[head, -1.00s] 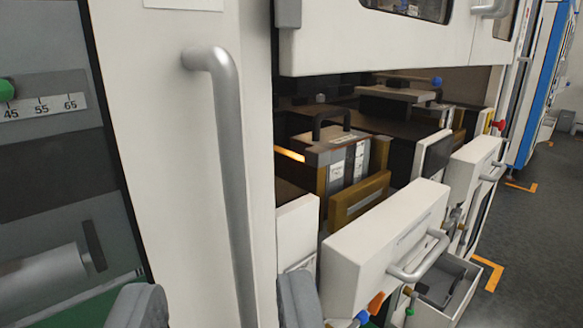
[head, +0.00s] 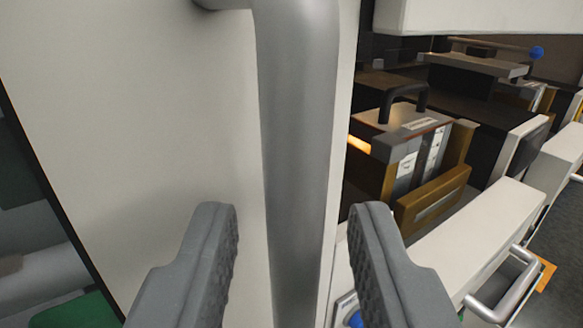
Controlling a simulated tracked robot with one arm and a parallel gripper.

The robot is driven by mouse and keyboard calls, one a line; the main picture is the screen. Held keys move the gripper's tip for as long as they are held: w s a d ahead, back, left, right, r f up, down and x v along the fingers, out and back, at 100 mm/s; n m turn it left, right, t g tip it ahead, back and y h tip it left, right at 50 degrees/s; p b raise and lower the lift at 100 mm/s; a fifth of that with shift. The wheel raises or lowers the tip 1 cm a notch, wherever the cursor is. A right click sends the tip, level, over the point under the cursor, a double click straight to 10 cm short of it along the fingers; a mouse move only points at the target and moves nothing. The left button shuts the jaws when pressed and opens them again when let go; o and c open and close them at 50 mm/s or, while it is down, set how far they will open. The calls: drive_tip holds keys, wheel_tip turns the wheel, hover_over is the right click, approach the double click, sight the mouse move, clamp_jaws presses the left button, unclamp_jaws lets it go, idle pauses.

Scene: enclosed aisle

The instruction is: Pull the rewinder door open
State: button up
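A white door panel (head: 150,110) with a dark window at its left edge fills the left half of the head view. Its thick grey vertical bar handle (head: 300,130) runs down the middle of the view and bends toward the panel at the top. My gripper (head: 294,215) is open, with one grey finger on each side of the handle. Gaps show between the handle and both fingers. The lower end of the handle is out of view.
To the right of the door is an open bay holding a brown and grey unit (head: 400,150) with a black handle. White drawer fronts (head: 480,245) with a metal handle (head: 510,285) jut out at the lower right. Dark floor (head: 565,225) shows at the right edge.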

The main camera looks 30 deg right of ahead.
drive_tip(key=shift+x, duration=0.85)
clamp_jaws()
drive_tip(key=shift+s+f, duration=0.15)
